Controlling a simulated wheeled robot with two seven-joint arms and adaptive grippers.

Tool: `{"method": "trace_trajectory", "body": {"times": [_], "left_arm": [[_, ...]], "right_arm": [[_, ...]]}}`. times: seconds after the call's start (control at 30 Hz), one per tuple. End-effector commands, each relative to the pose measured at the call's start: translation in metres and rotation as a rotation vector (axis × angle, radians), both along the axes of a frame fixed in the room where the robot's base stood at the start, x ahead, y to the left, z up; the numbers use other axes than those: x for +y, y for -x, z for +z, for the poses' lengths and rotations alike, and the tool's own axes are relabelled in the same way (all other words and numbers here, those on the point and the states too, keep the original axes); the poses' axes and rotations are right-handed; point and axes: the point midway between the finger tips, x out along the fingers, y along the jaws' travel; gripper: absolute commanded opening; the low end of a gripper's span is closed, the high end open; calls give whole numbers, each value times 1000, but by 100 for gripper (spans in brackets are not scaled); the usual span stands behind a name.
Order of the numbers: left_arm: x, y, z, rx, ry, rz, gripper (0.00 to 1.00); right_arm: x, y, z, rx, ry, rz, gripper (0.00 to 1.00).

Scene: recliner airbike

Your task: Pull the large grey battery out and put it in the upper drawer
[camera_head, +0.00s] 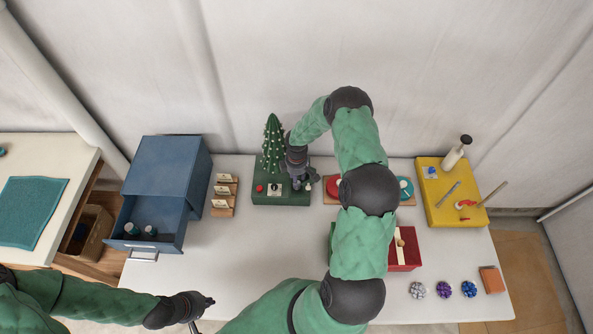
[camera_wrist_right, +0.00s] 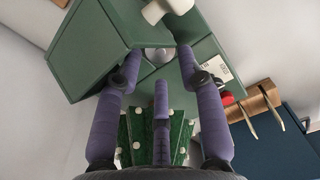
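The green box (camera_head: 268,197) with the small tree (camera_head: 273,147) on it stands at the back middle of the table. It also shows in the right wrist view (camera_wrist_right: 90,50), with an open recess. A pale grey round end, likely the large grey battery (camera_wrist_right: 158,56), shows in that recess; the rest is hidden. My right gripper (camera_head: 305,181) is over the box's right side, its fingers spread either side of the recess, no grip visible. My left gripper (camera_head: 205,308) is open and empty at the front edge.
A wooden card rack (camera_head: 223,195) stands between cabinet and green box. A red tray (camera_head: 408,255), a yellow board (camera_head: 450,195) and several small bows (camera_head: 443,289) lie to the right. The front middle is clear.

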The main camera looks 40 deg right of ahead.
Motion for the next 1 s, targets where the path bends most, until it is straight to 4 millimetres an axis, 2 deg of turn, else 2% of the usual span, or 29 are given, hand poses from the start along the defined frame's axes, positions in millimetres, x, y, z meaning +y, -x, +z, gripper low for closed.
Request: {"method": "trace_trajectory", "body": {"times": [0.1, 0.23, 0.6, 0.73, 1.0], "left_arm": [[0, 0, 0, 1, 0, 0, 0], [0, 0, 0, 1, 0, 0, 0], [0, 0, 0, 0, 0, 0, 0], [0, 0, 0, 0, 0, 0, 0], [0, 0, 1, 0, 0, 0, 0]], "right_arm": [[0, 0, -14, 1, 0, 0, 39], [0, 0, -23, 0, 0, 0, 39], [0, 0, -27, -1, 1, 0, 39], [0, 0, -27, -1, 1, 0, 2], [0, 0, -26, -1, 1, 0, 0]]}}
